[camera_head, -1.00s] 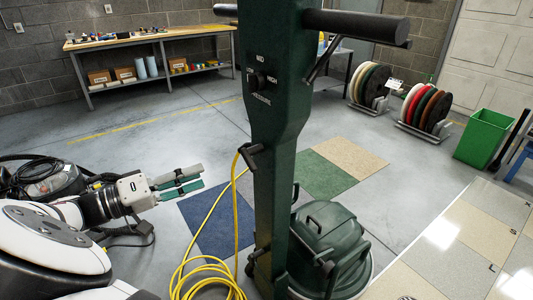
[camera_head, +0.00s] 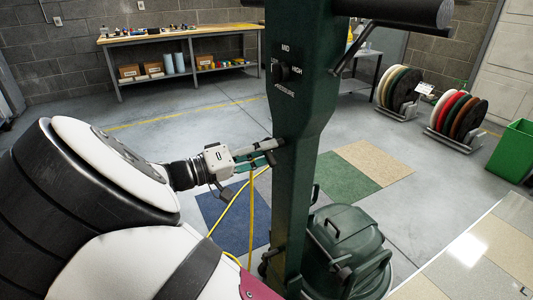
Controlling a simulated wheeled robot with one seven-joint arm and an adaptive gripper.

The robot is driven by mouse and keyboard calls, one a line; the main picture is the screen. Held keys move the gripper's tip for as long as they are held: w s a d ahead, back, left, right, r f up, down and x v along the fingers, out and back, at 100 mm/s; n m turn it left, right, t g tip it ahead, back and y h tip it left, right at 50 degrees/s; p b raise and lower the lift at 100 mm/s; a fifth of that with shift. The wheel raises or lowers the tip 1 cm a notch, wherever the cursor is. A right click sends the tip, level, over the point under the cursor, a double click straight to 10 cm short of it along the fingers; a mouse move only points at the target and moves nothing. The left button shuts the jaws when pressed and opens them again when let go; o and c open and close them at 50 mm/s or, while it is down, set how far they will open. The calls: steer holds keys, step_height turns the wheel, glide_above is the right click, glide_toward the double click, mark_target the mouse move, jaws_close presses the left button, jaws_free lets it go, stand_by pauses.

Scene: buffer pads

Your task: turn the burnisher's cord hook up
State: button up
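The burnisher's dark green column (camera_head: 297,130) stands upright in the middle of the head view. Its small dark cord hook (camera_head: 271,157) sticks out from the column's left side, low on the handle section. A yellow cord (camera_head: 251,205) hangs from around the hook. My gripper (camera_head: 262,154) reaches in from the left, its pale and green fingers level with the hook and overlapping it in the picture. Whether the fingers are closed on the hook or only around it I cannot tell; the fingertips are partly hidden by the hook and column.
The burnisher's green body (camera_head: 345,245) sits on the floor at the column's foot. A workbench (camera_head: 190,33) stands at the back left. Racks of coloured pads (camera_head: 459,115) and a green bin (camera_head: 515,150) stand at the right. The floor between is open.

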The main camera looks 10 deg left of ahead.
steer(key=shift+w+d, duration=0.25)
steer(key=shift+d, duration=0.1)
jaws_close()
